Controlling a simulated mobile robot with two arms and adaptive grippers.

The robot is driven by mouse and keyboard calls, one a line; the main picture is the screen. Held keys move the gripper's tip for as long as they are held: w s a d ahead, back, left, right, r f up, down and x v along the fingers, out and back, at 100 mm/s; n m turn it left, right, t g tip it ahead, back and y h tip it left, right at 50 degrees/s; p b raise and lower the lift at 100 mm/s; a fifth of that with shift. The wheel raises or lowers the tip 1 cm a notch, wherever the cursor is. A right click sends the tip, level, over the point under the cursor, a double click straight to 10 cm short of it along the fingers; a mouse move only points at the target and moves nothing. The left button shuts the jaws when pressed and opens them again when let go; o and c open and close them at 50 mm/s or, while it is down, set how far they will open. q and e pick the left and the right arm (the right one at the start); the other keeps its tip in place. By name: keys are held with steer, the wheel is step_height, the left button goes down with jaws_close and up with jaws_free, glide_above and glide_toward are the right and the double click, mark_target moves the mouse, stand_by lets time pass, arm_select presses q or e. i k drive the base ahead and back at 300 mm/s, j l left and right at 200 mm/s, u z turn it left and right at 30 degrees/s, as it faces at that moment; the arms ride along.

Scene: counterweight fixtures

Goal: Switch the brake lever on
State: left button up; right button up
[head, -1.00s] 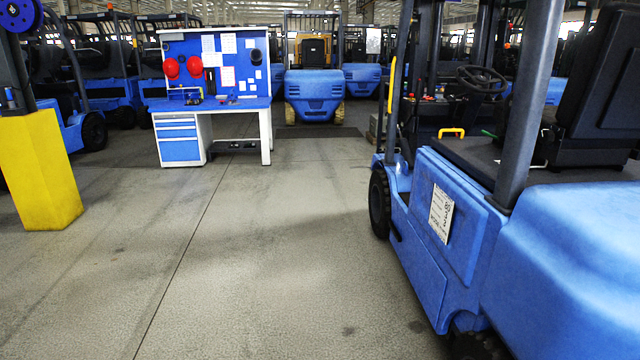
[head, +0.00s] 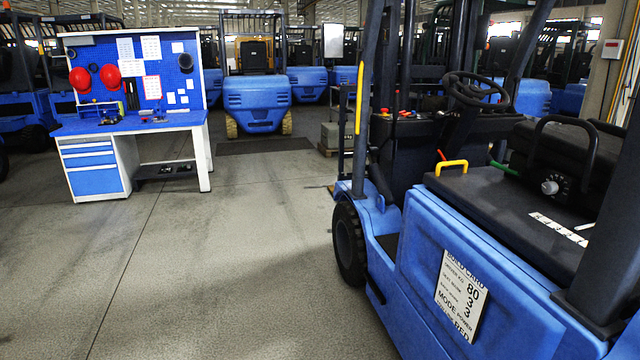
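A blue forklift (head: 420,290) stands close on the right in the head view. On its black seat deck is a yellow handle (head: 451,166). A small red-tipped lever (head: 442,155) and a green-handled lever (head: 504,169) stick up near the deck's far edge. I cannot tell which of these is the brake lever, or how it is set. A steering wheel (head: 476,91) stands behind them. Small red and orange controls (head: 404,113) sit on the dash. Neither of my grippers is in view.
A white build card (head: 461,295) is on the forklift's side. A blue workbench (head: 140,125) with red helmets stands at the left. Another blue forklift (head: 256,97) is parked behind. Bare concrete floor (head: 230,260) lies open between the bench and the near forklift.

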mark_target(397, 95)
steer(key=i+z, duration=0.35)
steer(key=i, duration=0.35)
steer(key=i+j+z, duration=0.3)
steer(key=i, duration=0.4)
steer(key=i+j+z, duration=0.15)
steer(key=i+j, duration=0.15)
steer(key=i+j+z, duration=0.1)
steer(key=i+j, duration=0.2)
steer(key=i+j+z, duration=0.15)
steer(key=i+j, duration=0.15)
steer(key=i+j+z, duration=0.15)
steer(key=i+j, duration=0.15)
steer(key=j, duration=0.15)
steer(key=i+j+z, duration=0.15)
steer(key=j, duration=0.25)
steer(key=i+j+z, duration=0.1)
steer(key=i+j, duration=0.2)
steer(key=j, duration=0.15)
